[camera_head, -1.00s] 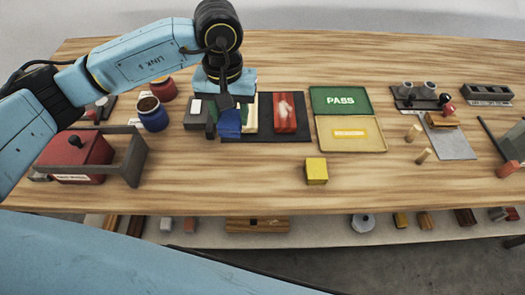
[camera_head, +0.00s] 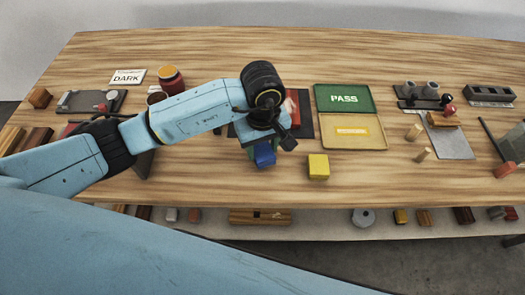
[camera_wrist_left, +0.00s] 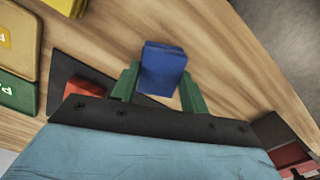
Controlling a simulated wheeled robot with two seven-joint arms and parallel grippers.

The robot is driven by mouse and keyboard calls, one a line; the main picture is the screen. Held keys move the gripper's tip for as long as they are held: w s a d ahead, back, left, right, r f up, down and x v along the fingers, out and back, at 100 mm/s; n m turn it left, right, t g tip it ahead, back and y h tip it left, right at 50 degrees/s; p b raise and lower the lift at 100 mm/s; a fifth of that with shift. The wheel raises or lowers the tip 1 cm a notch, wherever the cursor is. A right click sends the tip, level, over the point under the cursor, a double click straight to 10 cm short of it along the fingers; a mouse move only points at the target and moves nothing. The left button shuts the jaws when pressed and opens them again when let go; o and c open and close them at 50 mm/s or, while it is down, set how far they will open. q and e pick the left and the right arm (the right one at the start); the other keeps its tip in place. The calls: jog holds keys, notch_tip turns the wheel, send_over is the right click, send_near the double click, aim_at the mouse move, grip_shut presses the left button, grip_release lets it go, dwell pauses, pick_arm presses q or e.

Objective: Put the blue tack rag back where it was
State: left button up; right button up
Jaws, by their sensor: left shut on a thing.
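The blue tack rag (camera_head: 265,156) is a small folded blue block below my left gripper (camera_head: 264,148) in the head view. In the left wrist view the blue tack rag (camera_wrist_left: 163,69) sits between the two green fingers of my left gripper (camera_wrist_left: 160,85), which is shut on it. It is over bare wood near the front edge of the dark mat (camera_wrist_left: 65,70). My left arm hides much of the mat in the head view. My right gripper is not in view.
A yellow block (camera_head: 319,167) stands just right of the held rag. The green PASS tray (camera_head: 344,86) and a yellow tray (camera_head: 325,143) lie farther right. A red block (camera_wrist_left: 88,89) is on the mat. Bare wood is clear in front.

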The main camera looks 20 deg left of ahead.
aim_at(262, 151)
pick_arm(q)
jog(key=shift+f, duration=1.15)
jog(key=shift+f, duration=0.2)
jog(key=o, duration=0.9)
jog(key=shift+r, duration=0.1)
notch_tip(262, 151, up, 12)
jog(key=shift+r, duration=0.1)
